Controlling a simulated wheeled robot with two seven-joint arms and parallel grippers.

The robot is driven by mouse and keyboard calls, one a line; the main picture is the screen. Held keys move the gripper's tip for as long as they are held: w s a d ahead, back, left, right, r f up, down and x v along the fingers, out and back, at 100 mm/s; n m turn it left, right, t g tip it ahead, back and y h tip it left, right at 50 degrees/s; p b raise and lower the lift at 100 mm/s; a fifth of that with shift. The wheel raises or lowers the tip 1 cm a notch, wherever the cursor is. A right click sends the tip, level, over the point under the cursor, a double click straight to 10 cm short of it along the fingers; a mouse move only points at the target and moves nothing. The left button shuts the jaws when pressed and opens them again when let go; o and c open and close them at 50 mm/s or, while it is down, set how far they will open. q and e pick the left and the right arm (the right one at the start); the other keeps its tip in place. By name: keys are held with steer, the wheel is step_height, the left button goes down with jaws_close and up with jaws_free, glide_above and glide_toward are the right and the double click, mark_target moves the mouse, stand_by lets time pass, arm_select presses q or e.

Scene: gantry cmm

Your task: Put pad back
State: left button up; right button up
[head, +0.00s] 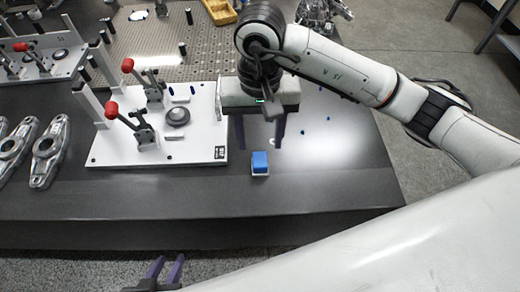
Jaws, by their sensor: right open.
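A small blue pad (260,159) with a white lower part lies on the dark table, right of the white fixture plate and near the front edge. My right gripper (260,145) is open, with its two purple fingers pointing down and apart. It is above and behind the pad in the picture, with nothing visible between the fingers. My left gripper (168,264) is low in front of the table at the bottom edge. Its two purple fingers stand apart and empty; its body is mostly cut off.
The white fixture plate (205,145) carries red-handled clamps (113,110) and a dark round disc (177,116). Metal link parts (48,150) lie at the left. A perforated plate (150,40) and a yellow tray (219,11) are behind. The table right of the pad is mostly clear.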

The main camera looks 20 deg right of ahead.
steer(key=shift+r, duration=1.75)
